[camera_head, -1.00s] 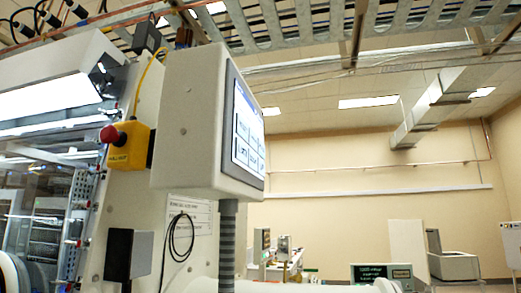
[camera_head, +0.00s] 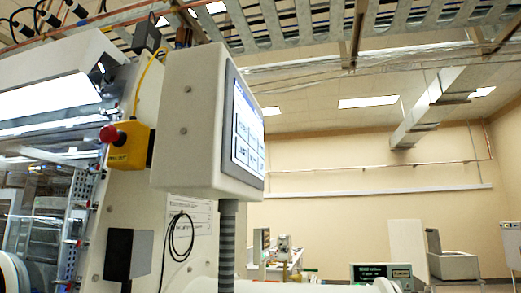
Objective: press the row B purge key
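A grey box-shaped control panel (camera_head: 190,125) stands on a ribbed grey post (camera_head: 227,245) left of centre. Its touch screen (camera_head: 247,137) faces right and shows at a steep slant. Several white on-screen keys (camera_head: 244,155) are visible, but their labels are too small and slanted to read, so I cannot tell which is the row B purge key. Neither of my grippers is in view.
A yellow box with a red emergency button (camera_head: 110,134) sits left of the panel. The glovebox (camera_head: 40,85) fills the left edge. A black cable loop (camera_head: 181,238) hangs below. Instruments (camera_head: 385,274) stand at the lower right.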

